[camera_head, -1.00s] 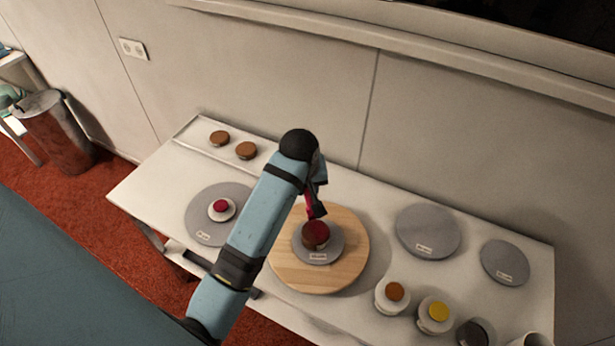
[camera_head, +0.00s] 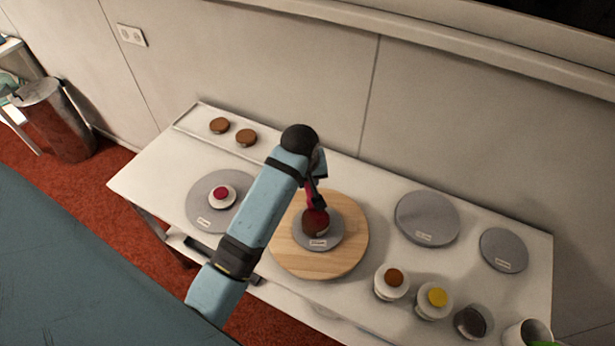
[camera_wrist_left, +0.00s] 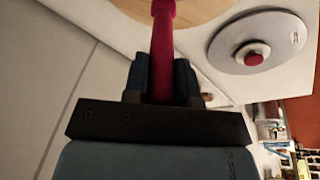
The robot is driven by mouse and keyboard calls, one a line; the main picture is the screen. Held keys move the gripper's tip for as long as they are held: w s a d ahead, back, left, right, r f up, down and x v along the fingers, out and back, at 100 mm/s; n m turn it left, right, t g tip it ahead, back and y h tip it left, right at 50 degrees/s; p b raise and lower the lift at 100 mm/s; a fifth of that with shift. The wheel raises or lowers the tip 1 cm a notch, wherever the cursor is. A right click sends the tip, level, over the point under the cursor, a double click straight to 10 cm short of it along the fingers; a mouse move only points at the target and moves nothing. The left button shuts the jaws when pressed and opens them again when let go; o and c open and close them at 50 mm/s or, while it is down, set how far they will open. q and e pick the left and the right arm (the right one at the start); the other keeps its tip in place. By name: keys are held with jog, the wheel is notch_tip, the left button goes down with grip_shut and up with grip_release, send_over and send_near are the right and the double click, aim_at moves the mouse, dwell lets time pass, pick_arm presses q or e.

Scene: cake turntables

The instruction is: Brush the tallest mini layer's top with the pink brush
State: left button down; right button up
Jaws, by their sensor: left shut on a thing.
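My left gripper (camera_head: 318,180) is shut on the pink brush (camera_head: 312,194), which points down. In the left wrist view the brush handle (camera_wrist_left: 162,50) runs between the fingers (camera_wrist_left: 162,85). The brush's dark lower end overlaps the top of a small brown cake layer (camera_head: 313,229) with a reddish top; I cannot tell for sure if it touches. The layer stands on a grey labelled disc (camera_head: 333,241) on a round wooden board (camera_head: 290,263). Two brown layers (camera_head: 220,125) (camera_head: 246,137) lie at the back left. My right gripper is out of view.
A grey turntable (camera_head: 203,205) at left holds a white pot (camera_head: 222,197) with red content. Two empty grey turntables (camera_head: 427,218) (camera_head: 503,250) stand at right. Several pots (camera_head: 391,284) and a white cup (camera_head: 527,334) line the front right edge.

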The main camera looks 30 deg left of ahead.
pick_arm(q)
jog(key=shift+f, duration=0.4)
jog(key=shift+s, duration=0.15)
